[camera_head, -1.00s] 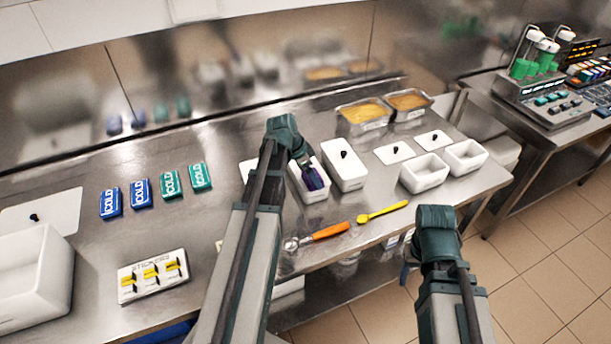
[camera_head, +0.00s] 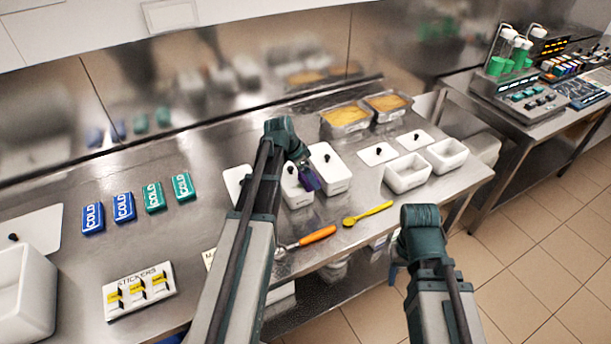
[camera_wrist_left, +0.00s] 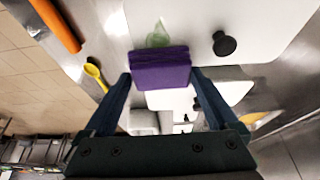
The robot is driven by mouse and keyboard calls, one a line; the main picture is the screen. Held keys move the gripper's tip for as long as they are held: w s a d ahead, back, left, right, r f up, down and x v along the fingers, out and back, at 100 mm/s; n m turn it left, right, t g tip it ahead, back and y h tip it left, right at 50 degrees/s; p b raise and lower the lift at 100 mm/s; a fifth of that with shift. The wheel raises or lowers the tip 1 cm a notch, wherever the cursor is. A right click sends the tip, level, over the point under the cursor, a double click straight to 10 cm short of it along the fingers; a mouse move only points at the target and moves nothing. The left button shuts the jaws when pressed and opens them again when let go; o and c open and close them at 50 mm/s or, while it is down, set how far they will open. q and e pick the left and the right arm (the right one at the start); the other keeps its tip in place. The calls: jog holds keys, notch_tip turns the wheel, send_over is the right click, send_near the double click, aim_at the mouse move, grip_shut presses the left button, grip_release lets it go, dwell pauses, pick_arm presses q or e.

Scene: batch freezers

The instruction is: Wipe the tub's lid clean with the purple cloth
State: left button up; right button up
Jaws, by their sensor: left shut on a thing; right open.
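My left gripper (camera_head: 307,172) is shut on the purple cloth (camera_wrist_left: 160,68), a folded block between its fingers in the left wrist view. In the head view the cloth (camera_head: 311,181) is at the right edge of a white tub (camera_head: 298,200), whose lid has a black knob. In the left wrist view the white lid (camera_wrist_left: 193,18) with its knob carries a pale green smear (camera_wrist_left: 157,34), just beyond the cloth. I cannot tell whether the cloth touches the lid. My right gripper (camera_head: 393,276) is open, low in front of the counter and partly hidden by its wrist.
Another lidded white tub (camera_head: 333,178) stands close on the right. An orange-handled scoop (camera_head: 317,235) and a yellow spoon (camera_head: 368,214) lie in front. Cold packs (camera_head: 124,207) and a stickers tray (camera_head: 138,290) are left. Open white tubs (camera_head: 407,174) stand right.

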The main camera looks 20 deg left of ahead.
pick_arm(q)
notch_tip(320, 180, up, 6)
jog(key=p, duration=0.6)
notch_tip(320, 180, up, 3)
jog(key=p, duration=0.3)
dwell(0.4)
dwell(0.4)
